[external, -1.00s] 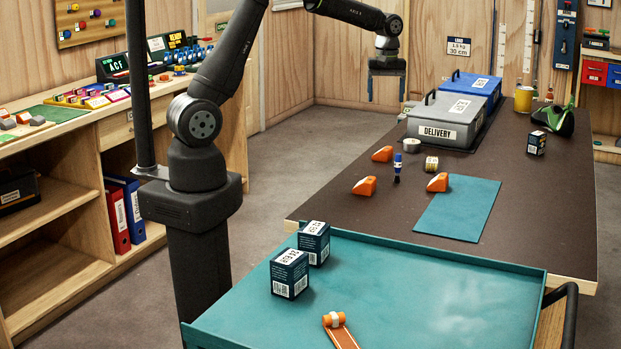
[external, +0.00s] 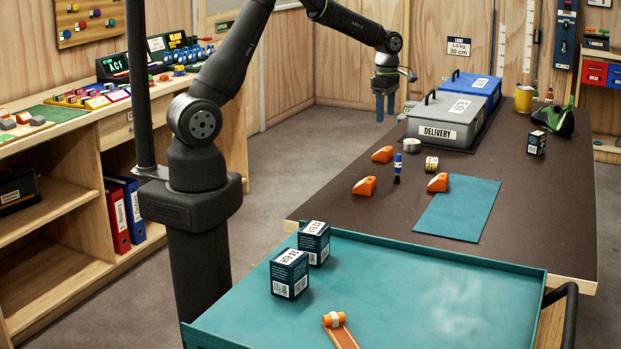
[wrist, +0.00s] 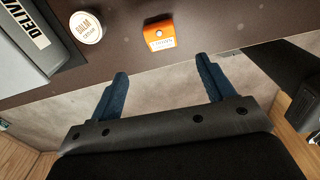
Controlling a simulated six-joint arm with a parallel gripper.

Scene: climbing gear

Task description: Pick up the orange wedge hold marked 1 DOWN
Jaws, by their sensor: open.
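Three orange wedge holds lie on the dark table in the external view: one at the back left (external: 382,154), one at the front left (external: 364,186), one to the right (external: 437,182). Their markings are too small to read there. The wrist view shows one orange wedge (wrist: 160,38) with a pale label I cannot read surely; its place beside the round tin suggests the back-left one. My gripper (external: 385,118) hangs fingers down beyond the table's left edge, above the floor. In the wrist view my gripper (wrist: 163,70) is open and empty, apart from the wedge.
The grey DELIVERY box (external: 446,120) and a round tin (wrist: 87,27) are near the wedge. A blue brush (external: 397,168) stands among the wedges, with a tape roll (external: 431,163) nearby. A teal mat (external: 457,208) lies to the right.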

